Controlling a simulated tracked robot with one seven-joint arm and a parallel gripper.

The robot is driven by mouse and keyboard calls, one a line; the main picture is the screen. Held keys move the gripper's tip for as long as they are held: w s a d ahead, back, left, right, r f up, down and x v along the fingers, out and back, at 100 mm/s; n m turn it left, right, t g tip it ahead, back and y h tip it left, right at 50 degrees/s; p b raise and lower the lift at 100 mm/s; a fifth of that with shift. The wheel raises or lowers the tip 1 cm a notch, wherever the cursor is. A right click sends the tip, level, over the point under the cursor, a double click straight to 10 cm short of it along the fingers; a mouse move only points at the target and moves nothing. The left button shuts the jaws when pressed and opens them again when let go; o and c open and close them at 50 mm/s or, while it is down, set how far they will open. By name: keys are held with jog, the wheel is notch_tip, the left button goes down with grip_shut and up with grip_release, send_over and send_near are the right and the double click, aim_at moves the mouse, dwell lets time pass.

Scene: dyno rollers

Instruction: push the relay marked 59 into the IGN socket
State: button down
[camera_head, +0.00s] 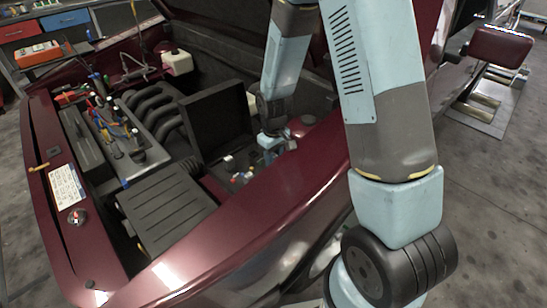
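My gripper (272,146) hangs low over the right side of the engine bay, at the end of my light-blue and grey arm. Its fingers are small and partly hidden, so their opening does not show. A small pale block (228,160) shows at this box. No number or IGN marking is readable, so I cannot single out the relay or the socket.
The maroon car's near fender (262,222) runs in front of the box. A ribbed black cover (165,205) lies to its left. The engine (143,146) has several tools on it. A white reservoir (178,62) is at the back. A red mirror (500,47) is far right.

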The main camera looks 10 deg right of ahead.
jog(key=shift+s+f, duration=0.55)
jog(key=shift+f, duration=0.35)
dwell(1.3)
jog(key=shift+r, duration=0.1)
jog(key=shift+w+r, duration=0.4)
jog(key=shift+w, duration=0.05)
jog(key=shift+r, duration=0.5)
jog(key=shift+w+r, duration=0.1)
jog(key=shift+r, duration=3.8)
